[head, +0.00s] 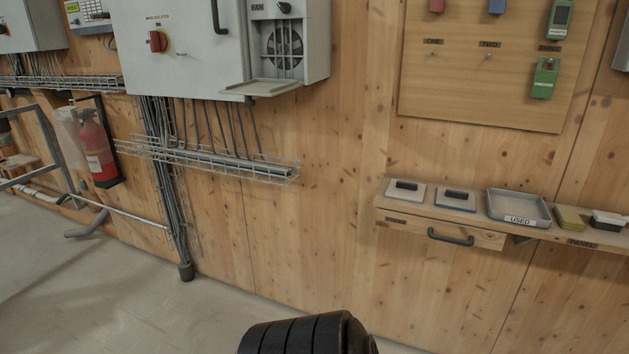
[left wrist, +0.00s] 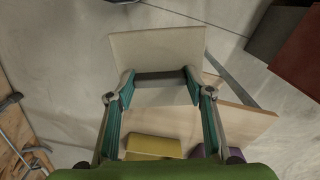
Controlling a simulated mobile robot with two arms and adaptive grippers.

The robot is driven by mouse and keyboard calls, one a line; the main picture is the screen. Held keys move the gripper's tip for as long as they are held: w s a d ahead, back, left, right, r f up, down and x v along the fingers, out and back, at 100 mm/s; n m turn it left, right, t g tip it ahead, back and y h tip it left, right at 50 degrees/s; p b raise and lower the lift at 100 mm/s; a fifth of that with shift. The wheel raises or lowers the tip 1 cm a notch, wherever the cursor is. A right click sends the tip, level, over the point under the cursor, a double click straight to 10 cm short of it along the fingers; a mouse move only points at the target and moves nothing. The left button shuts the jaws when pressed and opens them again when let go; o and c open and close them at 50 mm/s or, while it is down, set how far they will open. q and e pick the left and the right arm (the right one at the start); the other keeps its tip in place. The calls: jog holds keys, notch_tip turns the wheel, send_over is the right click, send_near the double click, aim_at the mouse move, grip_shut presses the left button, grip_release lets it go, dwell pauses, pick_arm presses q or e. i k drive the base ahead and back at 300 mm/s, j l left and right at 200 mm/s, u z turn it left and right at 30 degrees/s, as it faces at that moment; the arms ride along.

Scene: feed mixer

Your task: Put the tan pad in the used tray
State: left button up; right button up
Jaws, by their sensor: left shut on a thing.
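My left gripper (left wrist: 160,84) shows only in the left wrist view. Its fingers are apart and shut on a flat, pale tan pad (left wrist: 157,48), with a grey strip between the fingertips. The pad is held above the floor and a wooden board. The used tray (head: 519,207), a shallow grey tray with a white "USED" label, sits on the wall shelf at the right of the head view. It looks empty. My right gripper is in neither view.
The shelf (head: 469,236) also bears a white block (head: 405,192) and a blue-edged block (head: 455,200), both with dark tops, and yellowish pads (head: 570,219). In the left wrist view, a yellow block (left wrist: 153,147) lies near the gripper. A cable basket (head: 215,160) juts from the wall.

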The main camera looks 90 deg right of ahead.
aim_at(515, 210)
jog(key=z, duration=1.7)
